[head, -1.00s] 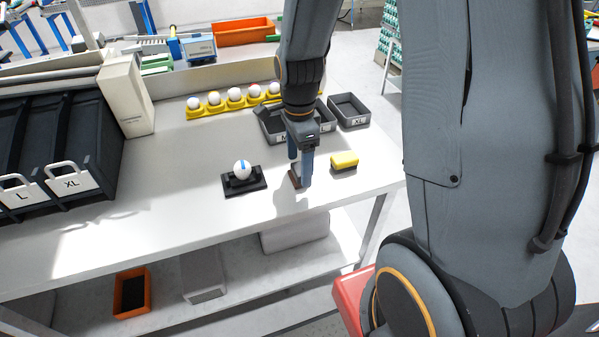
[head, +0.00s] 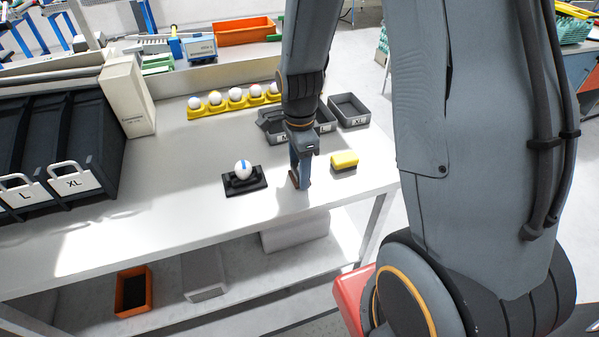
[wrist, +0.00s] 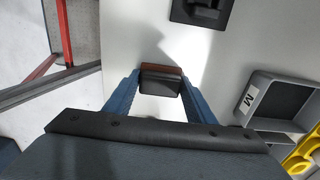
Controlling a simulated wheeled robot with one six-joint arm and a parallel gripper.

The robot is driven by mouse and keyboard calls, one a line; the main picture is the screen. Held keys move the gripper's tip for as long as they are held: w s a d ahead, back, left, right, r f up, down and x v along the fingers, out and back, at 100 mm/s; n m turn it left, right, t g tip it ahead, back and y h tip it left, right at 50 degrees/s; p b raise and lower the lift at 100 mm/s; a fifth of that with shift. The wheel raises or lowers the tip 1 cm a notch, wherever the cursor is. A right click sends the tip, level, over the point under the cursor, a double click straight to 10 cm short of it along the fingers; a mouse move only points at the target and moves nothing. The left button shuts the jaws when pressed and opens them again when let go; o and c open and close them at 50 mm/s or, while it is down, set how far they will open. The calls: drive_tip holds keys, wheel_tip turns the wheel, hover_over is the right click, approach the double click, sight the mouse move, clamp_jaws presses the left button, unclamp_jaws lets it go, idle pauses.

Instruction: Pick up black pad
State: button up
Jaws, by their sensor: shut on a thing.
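The black pad (wrist: 161,80) is a small dark block with a reddish-brown layer along one edge. In the wrist view it sits between the two blue fingertips of my gripper (wrist: 160,84), which are shut on it from both sides. In the head view my gripper (head: 301,180) points down at the white table, and only a brownish bit of the pad (head: 293,179) shows beside the fingers. I cannot tell whether the pad touches the table.
A black stand (head: 245,188) holding a white ball with a blue stripe is to the left. Grey bins (head: 349,109) and a yellow egg tray (head: 214,109) stand behind. The table's front edge is close.

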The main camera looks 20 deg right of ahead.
drive_tip(key=shift+r, duration=0.1)
wheel_tip(320, 180, up, 10)
drive_tip(key=shift+f+b, duration=0.1)
drive_tip(key=shift+b, duration=0.7)
drive_tip(key=o, duration=0.6)
drive_tip(key=c, duration=0.4)
